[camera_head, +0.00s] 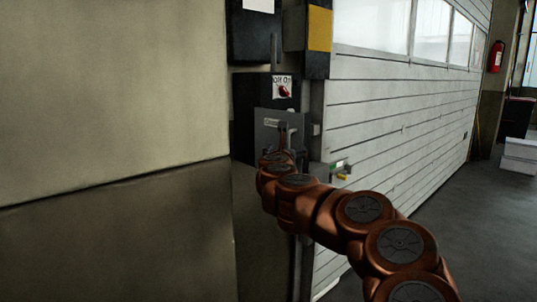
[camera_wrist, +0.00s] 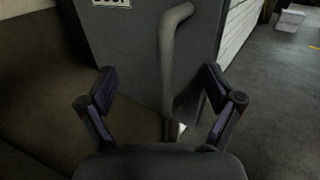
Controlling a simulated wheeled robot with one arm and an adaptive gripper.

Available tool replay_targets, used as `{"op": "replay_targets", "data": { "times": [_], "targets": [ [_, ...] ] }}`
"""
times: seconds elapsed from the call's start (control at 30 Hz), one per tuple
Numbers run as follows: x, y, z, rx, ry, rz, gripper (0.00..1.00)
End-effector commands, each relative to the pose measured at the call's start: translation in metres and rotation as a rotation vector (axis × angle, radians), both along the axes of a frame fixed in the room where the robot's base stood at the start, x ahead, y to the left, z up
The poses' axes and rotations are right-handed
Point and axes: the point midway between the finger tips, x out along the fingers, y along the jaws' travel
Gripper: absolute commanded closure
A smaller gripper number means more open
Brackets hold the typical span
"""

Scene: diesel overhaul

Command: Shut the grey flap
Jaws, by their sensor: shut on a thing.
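The grey flap (camera_head: 267,118) is on a dark wall cabinet left of the white sectional door in the head view. In the wrist view the flap (camera_wrist: 130,45) fills the upper middle, with part of a label at its top edge. Its bent grey handle (camera_wrist: 168,65) runs down between my two fingers. My gripper (camera_wrist: 158,72) is at the handle, one finger on each side, and is shut on it, though the contact itself is not clear. In the head view my copper arm hides the gripper and lower flap. How far the flap stands open is hard to tell.
A red switch (camera_head: 285,91) with a label sits just above the flap. A bare two-tone wall (camera_head: 110,110) stands close on the left. The white sectional door (camera_head: 400,110) runs along the right. A red extinguisher (camera_head: 495,56) hangs far right. Open floor (camera_head: 470,225) lies at right.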

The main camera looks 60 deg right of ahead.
Motion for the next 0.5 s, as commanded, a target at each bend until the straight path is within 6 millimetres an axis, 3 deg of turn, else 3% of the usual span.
{"op": "replay_targets", "data": {
  "times": [0.17,0.5],
  "targets": [
    [-0.01,-0.016,-0.002,0.0,-0.001,0.059,0.18],
    [-0.024,-0.041,0.001,-0.001,-0.001,0.154,0.3]
  ]
}}
